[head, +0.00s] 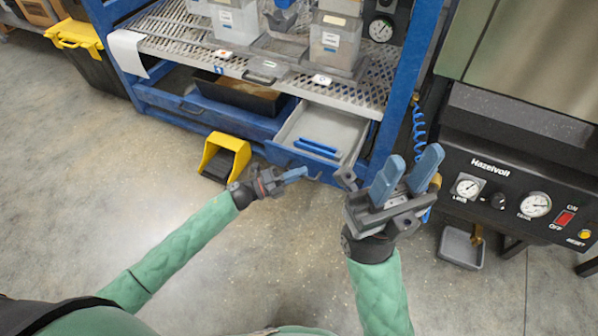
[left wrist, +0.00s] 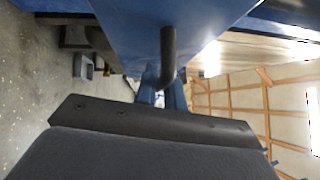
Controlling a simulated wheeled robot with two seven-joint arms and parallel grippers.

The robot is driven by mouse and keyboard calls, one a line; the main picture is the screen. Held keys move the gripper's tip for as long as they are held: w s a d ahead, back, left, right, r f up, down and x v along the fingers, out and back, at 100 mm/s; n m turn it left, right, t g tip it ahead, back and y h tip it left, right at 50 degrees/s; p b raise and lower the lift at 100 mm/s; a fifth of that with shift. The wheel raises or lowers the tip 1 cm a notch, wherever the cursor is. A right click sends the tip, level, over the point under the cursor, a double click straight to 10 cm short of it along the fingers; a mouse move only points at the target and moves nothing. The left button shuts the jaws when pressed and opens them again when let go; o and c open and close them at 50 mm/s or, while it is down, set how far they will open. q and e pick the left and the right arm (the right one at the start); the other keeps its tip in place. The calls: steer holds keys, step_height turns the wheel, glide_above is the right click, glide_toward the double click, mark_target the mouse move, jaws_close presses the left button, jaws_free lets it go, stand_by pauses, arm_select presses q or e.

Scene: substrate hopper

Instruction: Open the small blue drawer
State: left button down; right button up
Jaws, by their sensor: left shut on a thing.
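The small blue drawer (head: 352,133) is under the right part of the blue rack in the head view. It stands pulled out, and its pale grey inside shows, with a blue bar-shaped piece (head: 316,148) near the front. My left gripper (head: 303,173) is at the drawer's front, low down, with its fingers together. In the left wrist view the fingers (left wrist: 170,97) are closed at the lower end of a dark bar handle (left wrist: 167,55) on a blue face. The exact grip is partly hidden. My right gripper (head: 408,165) is open and empty, right of the drawer.
A dark open bin (head: 240,95) sits left of the drawer, and a yellow pedal-like guard (head: 222,155) stands on the floor. The black Hazelvoll machine (head: 510,175) with gauges is at right. A grey scoop-like tray (head: 462,247) sits below it. The floor in front is clear.

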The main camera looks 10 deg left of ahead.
arm_select(q)
steer(key=c, duration=1.5)
jaws_free()
steer(key=shift+a, duration=0.1)
steer(key=p+v, duration=0.1)
steer(key=v, duration=0.6)
steer(key=shift+s+a, duration=0.15)
steer(key=shift+a, duration=0.15)
steer(key=shift+f, duration=0.1)
